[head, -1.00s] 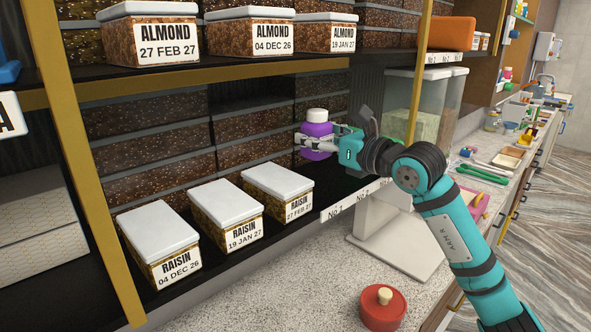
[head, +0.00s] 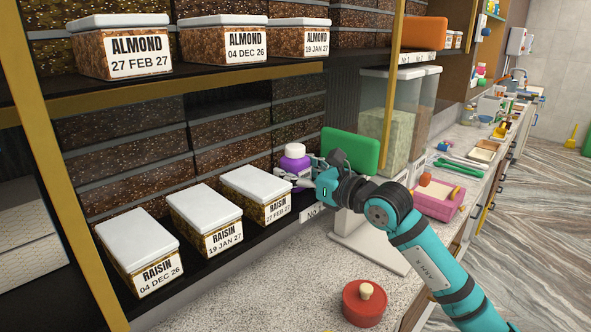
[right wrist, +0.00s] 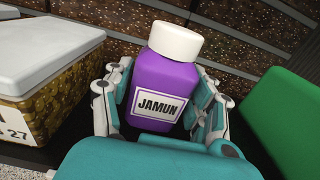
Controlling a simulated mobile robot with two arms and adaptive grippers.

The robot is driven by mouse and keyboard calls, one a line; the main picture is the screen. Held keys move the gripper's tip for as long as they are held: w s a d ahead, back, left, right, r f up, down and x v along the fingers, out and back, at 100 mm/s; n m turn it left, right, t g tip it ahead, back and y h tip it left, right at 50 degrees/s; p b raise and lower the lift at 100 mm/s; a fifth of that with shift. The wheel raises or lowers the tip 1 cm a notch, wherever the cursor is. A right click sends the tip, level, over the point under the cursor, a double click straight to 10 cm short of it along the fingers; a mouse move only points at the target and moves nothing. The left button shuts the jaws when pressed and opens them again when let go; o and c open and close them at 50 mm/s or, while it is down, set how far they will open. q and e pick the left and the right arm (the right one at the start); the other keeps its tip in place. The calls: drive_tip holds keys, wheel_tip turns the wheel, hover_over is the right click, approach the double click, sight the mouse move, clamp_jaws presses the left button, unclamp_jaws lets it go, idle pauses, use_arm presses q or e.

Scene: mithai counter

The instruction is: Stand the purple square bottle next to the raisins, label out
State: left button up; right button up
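The purple square bottle (head: 296,165) with a white cap is upright at the shelf's front, right of the nearest raisin box (head: 258,195), marked 27 FEB 27. My right gripper (head: 300,178) has its fingers on both sides of it. In the right wrist view the bottle (right wrist: 164,85) leans slightly in the picture, and its JAMUN label (right wrist: 160,105) faces my gripper, outward from the shelf. A narrow gap shows between bottle and raisin box (right wrist: 45,75). The bottle's base is hidden, so I cannot tell whether it touches the shelf. My left gripper is not in view.
A green box (head: 352,150) stands close to the right of the bottle. Two more raisin boxes (head: 205,220) (head: 138,255) line the shelf to the left. Almond boxes (head: 120,50) sit on the shelf above. A red lidded pot (head: 364,305) stands on the counter below.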

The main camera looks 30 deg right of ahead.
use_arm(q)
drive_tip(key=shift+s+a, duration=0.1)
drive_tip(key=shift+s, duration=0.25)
use_arm(e)
drive_tip(key=shift+o, duration=1.3)
drive_tip(key=shift+r, duration=0.2)
use_arm(q)
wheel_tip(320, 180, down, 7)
drive_tip(key=b, duration=0.6)
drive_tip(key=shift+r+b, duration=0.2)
drive_tip(key=shift+b, duration=0.1)
use_arm(e)
drive_tip(key=v, duration=1.2)
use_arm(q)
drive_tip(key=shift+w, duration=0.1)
use_arm(e)
drive_tip(key=shift+f, duration=0.15)
